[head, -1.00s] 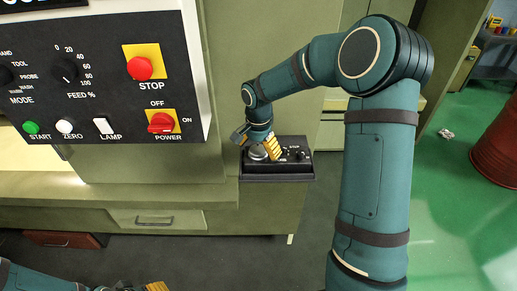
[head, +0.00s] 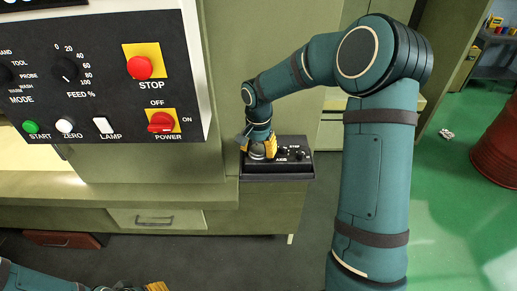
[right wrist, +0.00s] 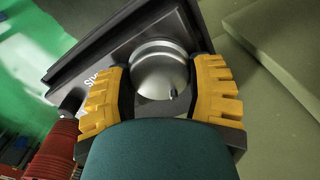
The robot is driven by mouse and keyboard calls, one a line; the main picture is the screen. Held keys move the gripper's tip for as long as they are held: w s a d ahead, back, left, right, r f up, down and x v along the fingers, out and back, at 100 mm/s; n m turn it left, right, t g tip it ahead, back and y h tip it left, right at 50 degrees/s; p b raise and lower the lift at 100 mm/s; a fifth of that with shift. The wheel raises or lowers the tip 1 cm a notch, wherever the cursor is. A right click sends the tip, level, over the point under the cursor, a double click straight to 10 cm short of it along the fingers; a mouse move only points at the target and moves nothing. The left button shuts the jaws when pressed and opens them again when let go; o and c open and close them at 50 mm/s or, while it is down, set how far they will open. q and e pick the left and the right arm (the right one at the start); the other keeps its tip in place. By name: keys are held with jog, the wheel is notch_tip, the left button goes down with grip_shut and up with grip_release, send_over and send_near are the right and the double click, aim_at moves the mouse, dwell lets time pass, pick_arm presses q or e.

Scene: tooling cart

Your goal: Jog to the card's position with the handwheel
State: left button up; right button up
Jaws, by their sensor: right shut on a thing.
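The handwheel (right wrist: 158,72) is a silver round knob with a small dark crank pin, on a black box (head: 277,168) marked AXIS and STEP. My right gripper (head: 262,152) comes down over the handwheel from above. In the right wrist view its yellow ridged fingers (right wrist: 160,95) stand on both sides of the knob, shut on it. In the head view the fingers and wrist hide much of the wheel. My left gripper (head: 140,287) shows only as a sliver at the bottom edge, mostly cut off. I cannot make out the card or a position readout.
A control panel (head: 110,120) with a red STOP button (head: 139,67), a POWER switch (head: 161,122) and dials stands at the left. The black box sits on a small ledge beside the olive machine body. A red barrel (head: 497,145) stands at the far right on open green floor.

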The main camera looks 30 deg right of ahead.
aim_at(258, 148)
jog(key=n, duration=0.5)
jog(key=shift+w+n, duration=0.1)
jog(key=shift+n, duration=0.2)
jog(key=n, duration=0.6)
jog(key=shift+a, duration=0.1)
jog(key=shift+n, duration=0.3)
jog(key=o, duration=1.2)
jog(key=shift+r, duration=0.1)
notch_tip(258, 148, up, 12)
jog(key=shift+f, duration=0.1)
